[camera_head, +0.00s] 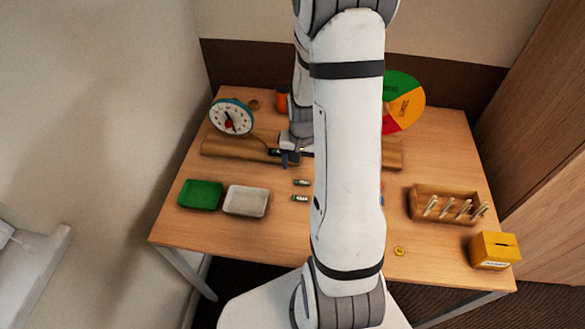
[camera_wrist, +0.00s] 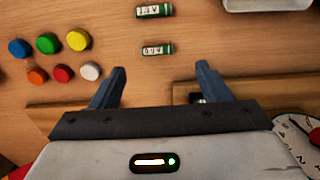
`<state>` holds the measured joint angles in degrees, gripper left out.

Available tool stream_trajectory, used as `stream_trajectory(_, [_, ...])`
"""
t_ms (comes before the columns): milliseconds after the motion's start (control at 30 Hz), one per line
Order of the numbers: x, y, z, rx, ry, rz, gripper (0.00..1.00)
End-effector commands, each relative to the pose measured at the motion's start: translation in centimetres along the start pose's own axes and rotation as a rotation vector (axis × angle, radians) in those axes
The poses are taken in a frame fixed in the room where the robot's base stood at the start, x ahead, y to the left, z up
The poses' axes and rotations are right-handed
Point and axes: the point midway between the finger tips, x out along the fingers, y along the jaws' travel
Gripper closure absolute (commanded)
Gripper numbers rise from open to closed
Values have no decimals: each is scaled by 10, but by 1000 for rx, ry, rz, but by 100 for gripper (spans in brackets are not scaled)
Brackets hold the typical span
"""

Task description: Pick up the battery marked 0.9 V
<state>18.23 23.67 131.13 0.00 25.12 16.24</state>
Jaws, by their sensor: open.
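Two small batteries with green and pale wrappers lie on the table. In the wrist view, one battery (camera_wrist: 158,49) is just beyond the fingertips and between their lines; the other battery (camera_wrist: 154,10) is farther off at the top edge. Both also show in the head view, the nearer battery (camera_head: 302,182) and the farther battery (camera_head: 300,198). Their markings are too small and blurred to read surely. My gripper (camera_wrist: 161,75) is open, with nothing between its fingers. In the head view my gripper (camera_head: 290,157) is over the wooden board, behind the batteries.
A green tray (camera_head: 200,195) and a white tray (camera_head: 246,201) stand left of the batteries. A dial (camera_head: 231,117) stands at the wooden board (camera_head: 228,144). Several coloured caps (camera_wrist: 48,43) lie nearby. A peg rack (camera_head: 445,203) and yellow box (camera_head: 494,250) are at right.

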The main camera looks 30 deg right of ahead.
Motion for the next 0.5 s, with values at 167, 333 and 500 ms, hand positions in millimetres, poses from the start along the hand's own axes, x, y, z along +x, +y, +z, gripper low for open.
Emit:
stream_trajectory(167, [18, 0, 1, -4, -4, 1, 30])
stream_trajectory(333, [32, 1, 1, -4, -4, 1, 30])
stream_trajectory(500, [55, 5, 1, -5, -6, 2, 30])
